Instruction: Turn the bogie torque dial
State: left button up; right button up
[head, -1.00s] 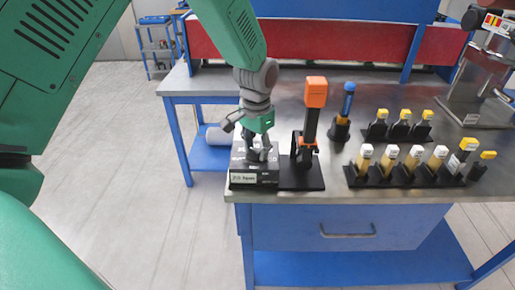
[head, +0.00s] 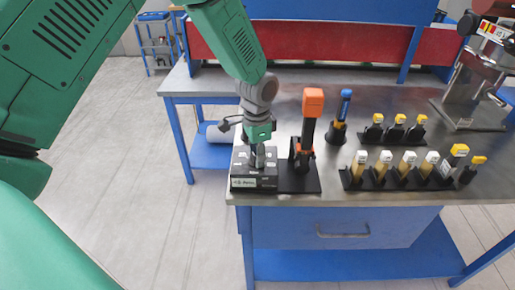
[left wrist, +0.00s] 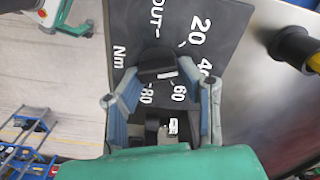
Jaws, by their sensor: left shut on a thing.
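The torque dial unit (head: 243,183) is a dark box with a white label at the table's front left corner. In the left wrist view its plate (left wrist: 115,22) carries white marks: OUT, 20, 40, 60, 80 and Nm. The black dial knob (left wrist: 157,62) shows there with a short white line near the 60. My left gripper (head: 257,157) reaches down onto the unit from above. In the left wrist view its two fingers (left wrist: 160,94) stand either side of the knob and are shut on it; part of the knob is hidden. My right gripper is not in view.
An orange-handled tool (head: 309,120) stands close to the right of the unit. A blue-handled tool (head: 342,108) and racks of yellow- and white-capped pieces (head: 408,168) stand further right. A grey and red machine (head: 475,85) is at far right.

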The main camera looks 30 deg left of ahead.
pick_arm(q)
jog(key=m+p, duration=0.2)
jog(key=m, duration=0.1)
jog(key=shift+r+m, duration=0.1)
jog(key=shift+m, duration=0.3)
jog(key=m+p, duration=0.2)
jog(key=m, duration=0.1)
jog(key=shift+s+d+m, duration=0.1)
jog(key=shift+m, duration=0.2)
jog(key=m+p, duration=0.1)
jog(key=m, duration=0.2)
jog(key=shift+s+m, duration=0.1)
jog(key=shift+m, duration=0.2)
jog(key=shift+m+p, duration=0.75)
jog(key=shift+m, duration=0.75)
jog(key=o, duration=1.1)
jog(key=shift+o, duration=0.2)
